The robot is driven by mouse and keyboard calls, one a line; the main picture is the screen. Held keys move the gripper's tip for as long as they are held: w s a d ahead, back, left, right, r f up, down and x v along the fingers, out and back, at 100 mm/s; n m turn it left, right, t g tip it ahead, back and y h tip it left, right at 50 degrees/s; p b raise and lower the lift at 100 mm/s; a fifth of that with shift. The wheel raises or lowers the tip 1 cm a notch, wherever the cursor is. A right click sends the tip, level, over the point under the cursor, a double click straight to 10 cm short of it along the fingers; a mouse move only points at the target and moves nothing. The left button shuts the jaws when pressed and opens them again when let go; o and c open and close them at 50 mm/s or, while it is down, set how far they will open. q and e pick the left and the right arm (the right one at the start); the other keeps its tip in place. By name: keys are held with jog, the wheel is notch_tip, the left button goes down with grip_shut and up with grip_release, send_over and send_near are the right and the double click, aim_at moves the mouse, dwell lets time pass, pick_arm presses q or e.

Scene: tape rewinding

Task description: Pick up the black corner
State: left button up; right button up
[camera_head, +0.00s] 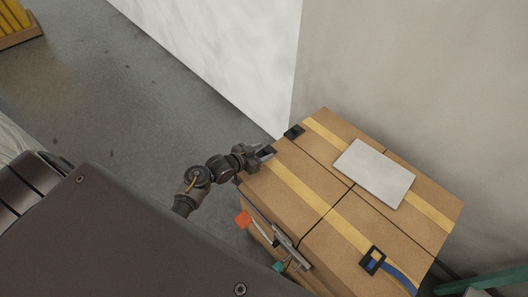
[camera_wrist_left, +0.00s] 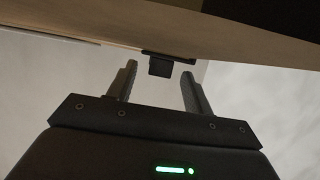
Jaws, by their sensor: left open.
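The black corner (camera_head: 294,131) sits on the far left corner of the cardboard box top. In the left wrist view the black corner (camera_wrist_left: 160,66) shows on the box edge, ahead of and between the two fingers. My left gripper (camera_head: 268,153) is beside the left edge of the box, a little nearer than the black corner and apart from it. In the left wrist view my left gripper (camera_wrist_left: 158,88) is open with nothing between its fingers. My right gripper is not in view.
The cardboard box (camera_head: 318,237) has yellow tape strips, a pale flat sheet (camera_head: 374,173) and a black buckle with a blue strap (camera_head: 372,260) on top. Tools with orange and green parts hang at its left side. A wall stands behind.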

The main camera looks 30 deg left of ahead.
pick_arm(q)
jog(key=c, duration=1.1)
jog(key=shift+o, duration=0.2)
jog(key=shift+r, duration=0.1)
